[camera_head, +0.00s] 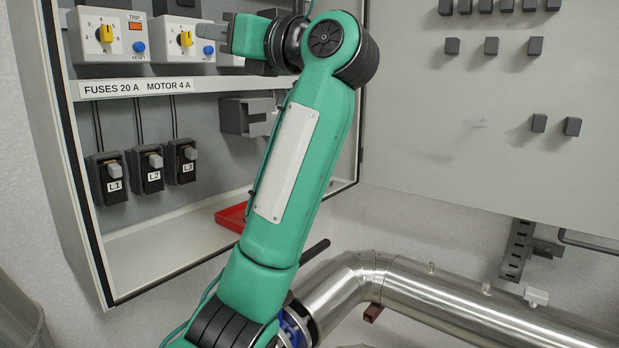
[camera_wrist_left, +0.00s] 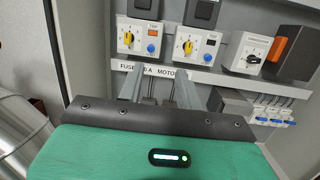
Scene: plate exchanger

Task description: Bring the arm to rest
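My left arm, green with a white panel, rises from the bottom of the head view and bends left at the top. Its grey gripper (camera_head: 212,31) points left, in front of the upper row of controls in the open cabinet (camera_head: 130,252). In the left wrist view, the two grey fingers of this gripper (camera_wrist_left: 160,90) stand apart with nothing seen between them. They point toward the label strip and motor controls. My right gripper is in neither view.
Fuse holders L1 (camera_head: 107,178), L2 (camera_head: 145,169) and L3 (camera_head: 180,161) hang below the label strip (camera_head: 140,88). A red tray (camera_head: 232,216) sits on the cabinet floor, partly behind my arm. A metal pipe (camera_head: 440,295) runs at lower right. The cabinet door (camera_head: 450,130) stands open.

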